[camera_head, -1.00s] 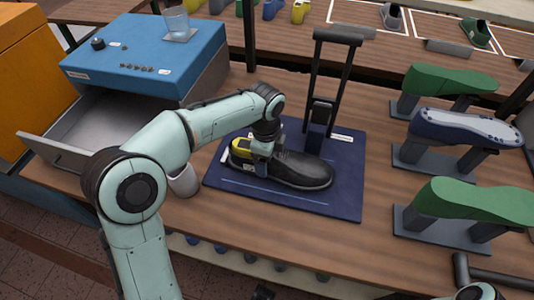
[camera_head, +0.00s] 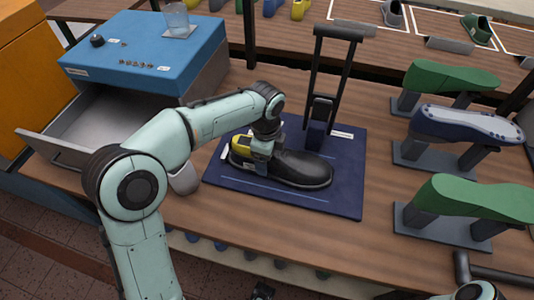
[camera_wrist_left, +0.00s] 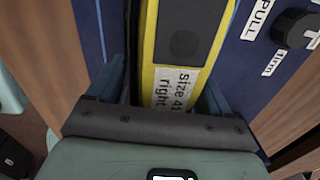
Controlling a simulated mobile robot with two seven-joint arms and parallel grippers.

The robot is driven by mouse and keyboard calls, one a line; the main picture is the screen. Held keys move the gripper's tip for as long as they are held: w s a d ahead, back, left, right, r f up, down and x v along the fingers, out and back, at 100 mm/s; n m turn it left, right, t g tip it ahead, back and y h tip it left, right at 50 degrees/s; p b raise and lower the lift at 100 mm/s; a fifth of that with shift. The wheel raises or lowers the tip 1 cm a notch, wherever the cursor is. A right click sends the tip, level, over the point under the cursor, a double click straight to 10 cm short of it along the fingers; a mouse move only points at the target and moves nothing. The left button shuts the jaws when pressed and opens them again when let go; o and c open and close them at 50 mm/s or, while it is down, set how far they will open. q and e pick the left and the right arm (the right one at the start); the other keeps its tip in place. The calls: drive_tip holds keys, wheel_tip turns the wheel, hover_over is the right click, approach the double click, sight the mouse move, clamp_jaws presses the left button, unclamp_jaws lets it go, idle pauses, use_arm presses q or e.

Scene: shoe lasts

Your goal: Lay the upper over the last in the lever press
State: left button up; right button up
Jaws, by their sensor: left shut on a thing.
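The lever press has a navy base plate (camera_head: 340,195) and a raised black lever handle (camera_head: 338,34). A black upper (camera_head: 300,168) lies lengthwise over the press, toe to the right. The yellow last (camera_head: 238,142) shows at its heel end; the rest is hidden under the upper and my gripper. My left gripper (camera_head: 262,158) points down at the heel end and is shut on the upper. In the left wrist view its fingers (camera_wrist_left: 165,88) stand either side of the yellow last (camera_wrist_left: 148,50), labelled "Size 41 right".
Green and dark blue lasts on stands (camera_head: 465,128) line the right side. A blue box (camera_head: 140,50) with an open drawer (camera_head: 100,125) stands left, a glass (camera_head: 177,18) on top. A white cup (camera_head: 186,180) is beside my left arm. The wood behind the plate is clear.

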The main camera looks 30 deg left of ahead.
use_arm(q)
drive_tip(key=shift+f, duration=0.35)
idle(0.4)
drive_tip(key=o, duration=1)
drive_tip(key=r+p, duration=0.1)
drive_tip(key=r, duration=0.8)
drive_tip(key=r+p, duration=0.1)
drive_tip(key=r, duration=0.3)
drive_tip(key=shift+s+r+p, duration=0.25)
drive_tip(key=shift+s+p, duration=0.05)
drive_tip(key=shift+p, duration=0.05)
drive_tip(key=shift+f, duration=0.1)
